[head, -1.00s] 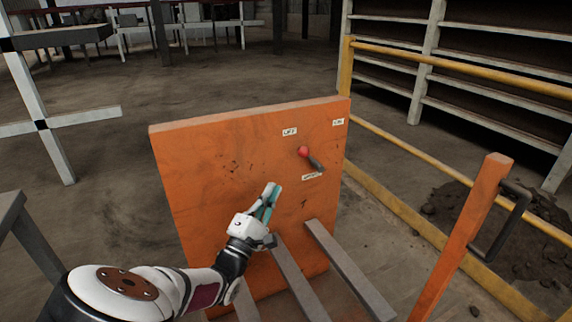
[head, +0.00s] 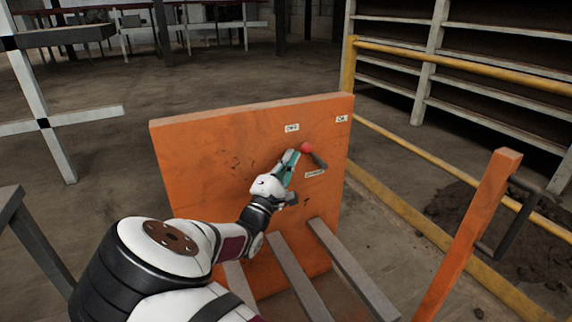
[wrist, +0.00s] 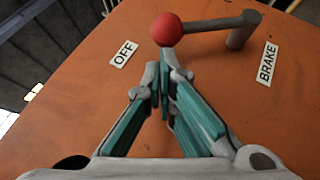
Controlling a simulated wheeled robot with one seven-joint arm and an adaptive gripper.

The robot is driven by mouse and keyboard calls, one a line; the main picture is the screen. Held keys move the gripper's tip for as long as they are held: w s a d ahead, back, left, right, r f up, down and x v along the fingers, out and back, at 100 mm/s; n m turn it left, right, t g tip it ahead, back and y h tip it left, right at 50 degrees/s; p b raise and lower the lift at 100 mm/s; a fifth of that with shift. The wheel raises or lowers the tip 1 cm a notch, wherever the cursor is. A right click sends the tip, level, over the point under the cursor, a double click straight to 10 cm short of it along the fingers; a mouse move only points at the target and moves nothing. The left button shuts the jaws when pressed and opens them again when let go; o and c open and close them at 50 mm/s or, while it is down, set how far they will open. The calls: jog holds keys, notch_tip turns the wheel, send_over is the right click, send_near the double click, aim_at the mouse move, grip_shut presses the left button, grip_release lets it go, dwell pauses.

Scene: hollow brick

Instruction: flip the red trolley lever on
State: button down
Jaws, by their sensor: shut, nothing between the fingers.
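The trolley lever is a grey rod with a red ball (head: 306,148) at its end, on the orange panel (head: 225,160) of the trolley. The red ball also shows in the wrist view (wrist: 166,29), and the grey rod (wrist: 212,25) runs right from it to a bent pivot. An OFF label (wrist: 123,54) is left of the ball and a BRAKE label (wrist: 267,63) is near the pivot. An ON label (head: 342,118) is at the panel's upper right. My gripper (head: 293,155) is shut and empty, its tips close to the ball's lower left. Contact cannot be told.
Grey bars (head: 350,268) stick out from the panel's lower part. An orange post (head: 468,235) with a dark handle stands at the right. A yellow rail (head: 465,67) and shelves lie beyond. Open floor (head: 235,70) lies behind the panel.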

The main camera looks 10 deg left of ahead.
jog(key=shift+r, duration=0.1)
jog(key=shift+w+d+r+m+g+h+p, duration=0.1)
jog(key=shift+d+r+m+g+h+p, duration=0.15)
jog(key=shift+r+m+g+p, duration=0.35)
jog(key=shift+f+p, duration=0.1)
jog(key=shift+p, duration=0.25)
jog(key=shift+w+d+r+m+g+p, duration=0.15)
jog(key=shift+d+r+m+g+p, duration=0.15)
jog(key=shift+r+p, duration=0.25)
jog(key=shift+w+d+r+m+g+p, duration=0.15)
jog(key=shift+r+m+g+p, duration=0.2)
jog(key=shift+p, duration=0.35)
jog(key=w+d+r+m+g+p, duration=0.1)
jog(key=w+d+r+m+g+y+p, duration=0.1)
jog(key=d+r+g+p, duration=0.1)
jog(key=shift+m+g, duration=0.25)
jog(key=shift+w+d+r+m+g+y+b, duration=0.1)
jog(key=shift+w+d+m+g+y+b, duration=0.15)
jog(key=shift+w+d+m+g+y, duration=0.75)
jog(key=shift+w+d+r+m+g+y+b, duration=0.15)
jog(key=shift+w+d+g+y, duration=0.45)
jog(key=shift+d, duration=0.9)
jog(key=shift+w+d+r+m+g+y+b, duration=0.1)
jog(key=shift+w+d+m+g+y+b, duration=0.3)
jog(key=shift+w+d+g, duration=0.75)
jog(key=shift+s+d, duration=0.15)
